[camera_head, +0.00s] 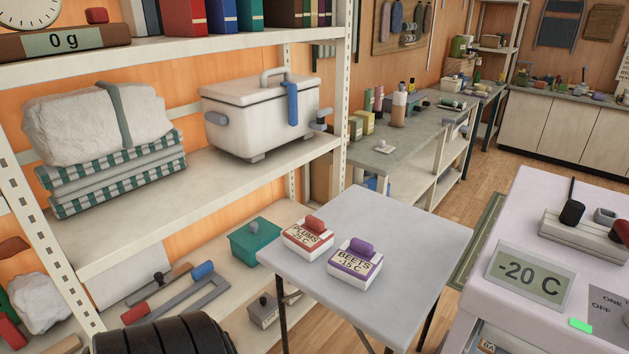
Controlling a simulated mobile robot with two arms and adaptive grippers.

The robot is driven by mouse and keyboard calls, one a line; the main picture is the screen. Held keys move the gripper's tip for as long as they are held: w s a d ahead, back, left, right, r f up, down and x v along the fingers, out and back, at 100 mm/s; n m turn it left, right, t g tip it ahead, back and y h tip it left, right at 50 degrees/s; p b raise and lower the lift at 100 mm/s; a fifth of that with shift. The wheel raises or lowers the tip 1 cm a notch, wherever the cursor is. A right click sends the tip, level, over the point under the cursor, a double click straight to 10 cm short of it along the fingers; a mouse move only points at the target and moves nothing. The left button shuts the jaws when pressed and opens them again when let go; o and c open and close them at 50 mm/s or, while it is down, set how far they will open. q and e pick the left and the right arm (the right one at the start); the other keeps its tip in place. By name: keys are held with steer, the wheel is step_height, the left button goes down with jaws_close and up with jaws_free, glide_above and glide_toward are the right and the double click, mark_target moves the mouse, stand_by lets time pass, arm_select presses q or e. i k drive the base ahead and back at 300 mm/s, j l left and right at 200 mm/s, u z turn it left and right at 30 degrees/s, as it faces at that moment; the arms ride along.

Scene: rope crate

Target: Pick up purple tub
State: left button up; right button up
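The purple tub (355,266) is a small white box with a purple rim band, a purple handle on its lid and a label reading "BEETS -15 C". It sits upright on a small grey table (420,228). A similar tub with a red band and handle, labelled "PLUMS" (307,238), stands just left of and behind it, with a narrow gap between them. Neither of my grippers shows in this view.
A white chest (466,292) with a display reading "-20 C" stands right of the table. Shelving on the left holds a white cooler (258,112), a wrapped bundle (95,125) and a teal box (254,241). The table's right and back parts are clear.

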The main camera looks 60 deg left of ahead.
mark_target(356, 262)
steer(key=j+u, duration=0.1)
steer(key=u, duration=0.4)
steer(key=k+j+u, duration=0.1)
steer(key=u, duration=0.4)
steer(key=j+u, duration=0.1)
steer(key=u, duration=0.4)
